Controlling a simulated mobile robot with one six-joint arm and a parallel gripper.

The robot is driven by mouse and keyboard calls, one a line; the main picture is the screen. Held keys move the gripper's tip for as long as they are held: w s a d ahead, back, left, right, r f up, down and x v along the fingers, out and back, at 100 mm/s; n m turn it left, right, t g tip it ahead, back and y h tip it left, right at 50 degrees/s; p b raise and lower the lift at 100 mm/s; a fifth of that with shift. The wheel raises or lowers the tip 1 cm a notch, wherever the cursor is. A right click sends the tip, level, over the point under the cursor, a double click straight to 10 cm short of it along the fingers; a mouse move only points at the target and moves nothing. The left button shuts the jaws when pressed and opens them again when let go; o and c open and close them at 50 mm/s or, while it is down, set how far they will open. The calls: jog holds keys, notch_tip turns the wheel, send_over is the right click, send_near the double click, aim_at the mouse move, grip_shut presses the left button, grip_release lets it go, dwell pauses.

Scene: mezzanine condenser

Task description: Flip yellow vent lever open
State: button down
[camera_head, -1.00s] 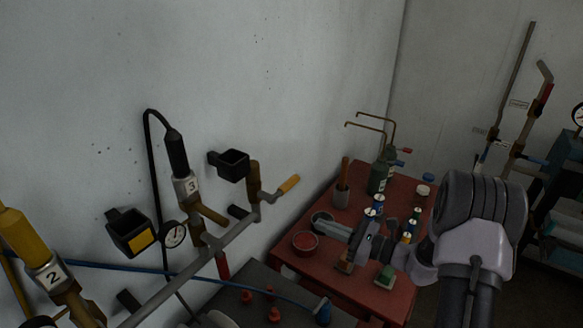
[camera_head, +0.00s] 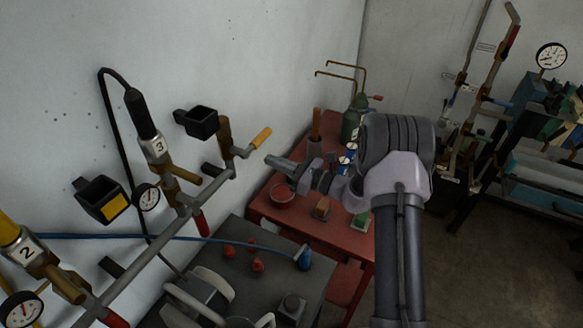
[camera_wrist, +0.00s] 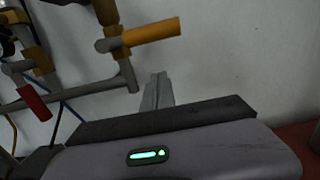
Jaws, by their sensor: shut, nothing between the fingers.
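The yellow-orange vent lever (camera_head: 261,138) sticks out to the upper right from a brass valve (camera_head: 224,137) at the end of the grey wall pipe. In the wrist view the yellow lever (camera_wrist: 150,33) extends rightward from its grey stem, near the top. My gripper (camera_head: 270,160) shows just below and right of the lever in the head view, its fingers together and empty. In the wrist view my gripper (camera_wrist: 160,78) is below the lever, with visible space between them. I cannot tell the exact depth between fingertips and lever.
A black wall cup (camera_head: 202,121) sits left of the valve. The pipe with red-handled levers (camera_head: 202,223) runs to the lower left. A red table (camera_head: 318,248) with bottles and a bowl lies beneath my arm. A dark bench (camera_head: 270,290) stands at the front.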

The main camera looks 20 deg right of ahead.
aim_at(257, 143)
jog(key=r, duration=0.4)
jog(key=shift+w+a, duration=0.35)
jog(key=shift+w, duration=0.05)
jog(key=shift+w+n, duration=0.15)
jog(key=shift+n, duration=0.15)
